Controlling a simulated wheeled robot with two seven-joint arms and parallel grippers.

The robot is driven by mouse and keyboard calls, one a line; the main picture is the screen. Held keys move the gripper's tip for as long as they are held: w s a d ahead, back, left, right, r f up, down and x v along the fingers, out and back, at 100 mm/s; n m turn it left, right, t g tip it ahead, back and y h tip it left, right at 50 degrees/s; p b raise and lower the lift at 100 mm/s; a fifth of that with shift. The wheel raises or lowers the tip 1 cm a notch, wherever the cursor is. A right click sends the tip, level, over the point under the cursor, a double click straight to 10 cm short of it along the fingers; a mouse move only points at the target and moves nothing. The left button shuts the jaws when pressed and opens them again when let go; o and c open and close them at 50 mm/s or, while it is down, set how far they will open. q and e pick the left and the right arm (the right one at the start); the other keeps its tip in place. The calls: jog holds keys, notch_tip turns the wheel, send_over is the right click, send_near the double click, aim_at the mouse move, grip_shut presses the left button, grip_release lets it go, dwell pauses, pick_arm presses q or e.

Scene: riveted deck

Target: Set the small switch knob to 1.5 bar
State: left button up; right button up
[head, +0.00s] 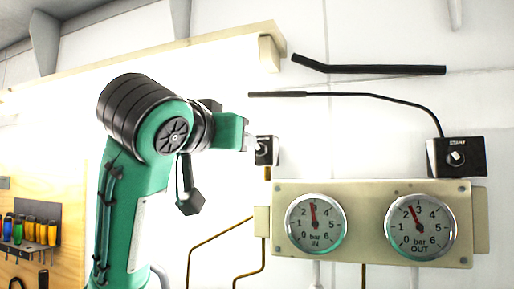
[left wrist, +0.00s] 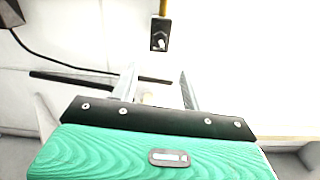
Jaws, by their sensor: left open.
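A small black switch box (head: 267,151) with a pale knob is on the wall left of the gauges. It also shows in the left wrist view (left wrist: 153,34), below a yellow pipe, its pale knob (left wrist: 161,43) visible. The knob's exact angle is too small to tell. My left gripper (head: 252,143) is beside this box in the head view and partly covers its left side. In the left wrist view the gripper's fingers (left wrist: 157,74) are apart with nothing between them, and the knob lies beyond their tips. My right gripper is not in view.
A beige panel (head: 370,190) holds an IN gauge (head: 316,224), needle near 3, and an OUT gauge (head: 421,227), needle between 2 and 3. A larger black box marked START (head: 474,157) has a white knob. A black bar (head: 380,70) and cable (head: 390,99) run above.

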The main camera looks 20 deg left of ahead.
aim_at(258, 149)
pick_arm(q)
jog(key=w+p, duration=0.5)
jog(key=w, duration=0.7)
jog(key=shift+w+d+r+p, duration=0.1)
jog(key=shift+w+d+p, duration=0.05)
jog(key=shift+p, duration=0.25)
jog(key=shift+w, duration=0.55)
jog(key=c, duration=1)
